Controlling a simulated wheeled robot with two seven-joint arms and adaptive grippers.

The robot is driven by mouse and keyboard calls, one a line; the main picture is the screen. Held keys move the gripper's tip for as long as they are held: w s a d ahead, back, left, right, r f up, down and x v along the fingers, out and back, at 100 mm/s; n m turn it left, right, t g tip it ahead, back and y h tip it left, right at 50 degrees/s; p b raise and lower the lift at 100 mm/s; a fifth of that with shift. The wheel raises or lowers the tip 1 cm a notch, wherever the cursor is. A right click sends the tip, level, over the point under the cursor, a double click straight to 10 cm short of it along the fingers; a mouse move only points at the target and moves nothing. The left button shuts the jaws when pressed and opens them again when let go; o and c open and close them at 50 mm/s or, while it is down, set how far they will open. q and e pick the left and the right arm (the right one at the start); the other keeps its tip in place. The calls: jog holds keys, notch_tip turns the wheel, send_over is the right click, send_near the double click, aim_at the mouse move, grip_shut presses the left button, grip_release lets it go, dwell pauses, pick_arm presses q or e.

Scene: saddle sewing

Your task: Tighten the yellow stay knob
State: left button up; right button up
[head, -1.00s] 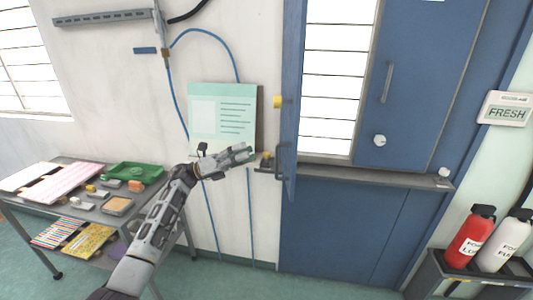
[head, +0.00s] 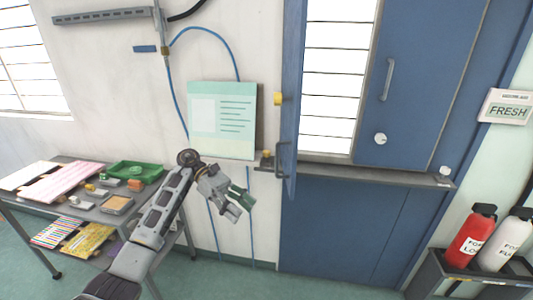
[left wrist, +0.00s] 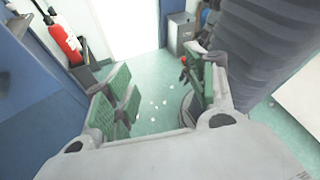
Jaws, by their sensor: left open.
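A small yellow knob (head: 267,154) sits on a dark bracket (head: 264,164) at the wall, beside the handle of the blue open door leaf (head: 291,100). A second yellow piece (head: 278,99) is higher up on that leaf's edge. In the head view my left gripper (head: 240,206) is below and left of the lower knob, apart from it, angled down to the right. In the left wrist view its green-padded fingers (left wrist: 160,95) are spread with only floor between them. No yellow knob shows there. My right gripper is not in view.
A notice board (head: 222,120) hangs on the wall above my left gripper. A grey table (head: 97,211) with a green tray (head: 135,172) stands at left. Red and white bottles (head: 471,236) stand at right. Blue hoses run along the wall.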

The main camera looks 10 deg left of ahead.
pick_arm(q)
notch_tip(320, 180, up, 9)
jog(key=d+m+t+y+b, duration=0.2)
jog(key=t+y+b, duration=0.3)
jog(key=y+b, duration=0.6)
jog(key=shift+s+d+m+y, duration=0.25)
jog(key=shift+s+m, duration=0.2)
jog(key=shift+m, duration=0.45)
